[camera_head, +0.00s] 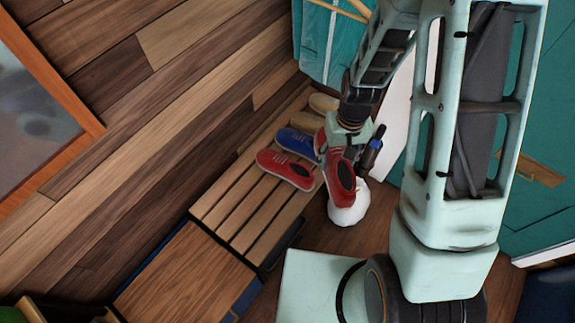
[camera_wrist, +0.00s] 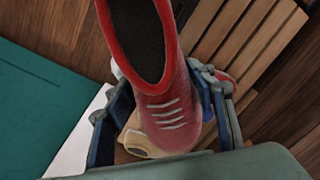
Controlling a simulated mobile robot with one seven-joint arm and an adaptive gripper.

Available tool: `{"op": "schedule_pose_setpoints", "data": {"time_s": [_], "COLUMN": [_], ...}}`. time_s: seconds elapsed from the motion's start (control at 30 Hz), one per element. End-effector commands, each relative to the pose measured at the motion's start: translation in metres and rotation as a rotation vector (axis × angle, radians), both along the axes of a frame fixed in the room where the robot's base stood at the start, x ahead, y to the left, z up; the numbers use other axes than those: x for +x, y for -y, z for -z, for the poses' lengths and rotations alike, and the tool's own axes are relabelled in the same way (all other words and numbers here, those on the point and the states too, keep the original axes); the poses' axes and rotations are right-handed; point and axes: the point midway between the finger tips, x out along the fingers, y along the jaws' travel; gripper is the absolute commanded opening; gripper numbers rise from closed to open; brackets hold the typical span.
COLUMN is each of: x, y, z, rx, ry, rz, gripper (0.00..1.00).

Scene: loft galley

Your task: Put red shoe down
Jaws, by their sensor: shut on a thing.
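The held red shoe (camera_head: 342,178) hangs from my gripper (camera_head: 345,142), in front of and a little above the slatted wooden rack (camera_head: 236,203). In the wrist view the red shoe (camera_wrist: 172,95) fills the space between the two fingers of my gripper (camera_wrist: 168,88), its dark opening and pale laces showing. The fingers are shut on its sides. Another red shoe (camera_head: 284,168) lies on the rack, with a blue shoe (camera_head: 296,142) beside it. A tan shoe (camera_head: 323,103) sits at the rack's far end. The held shoe hides part of the rack.
A rounded white object (camera_head: 347,208) stands just below the held shoe; I cannot tell what it is. The near slats are bare. A wooden-topped piece (camera_head: 187,280) adjoins the rack's near end. Teal panels (camera_head: 542,210) stand at right.

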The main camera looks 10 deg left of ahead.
Motion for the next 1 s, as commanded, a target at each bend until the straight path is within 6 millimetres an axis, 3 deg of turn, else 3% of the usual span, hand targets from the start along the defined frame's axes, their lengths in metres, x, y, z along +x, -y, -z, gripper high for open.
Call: {"op": "schedule_pose_setpoints", "data": {"time_s": [0.03, 0.4, 1.0], "x": [-0.004, -0.034, -0.094], "y": [-0.009, -0.059, -0.118], "z": [0.016, 0.063, 0.137], "rx": [0.002, 0.007, -0.007], "ry": [0.001, 0.002, 0.011], "rz": [-0.036, -0.289, -0.690], "gripper": [0.20, 0.20, 0.20]}}
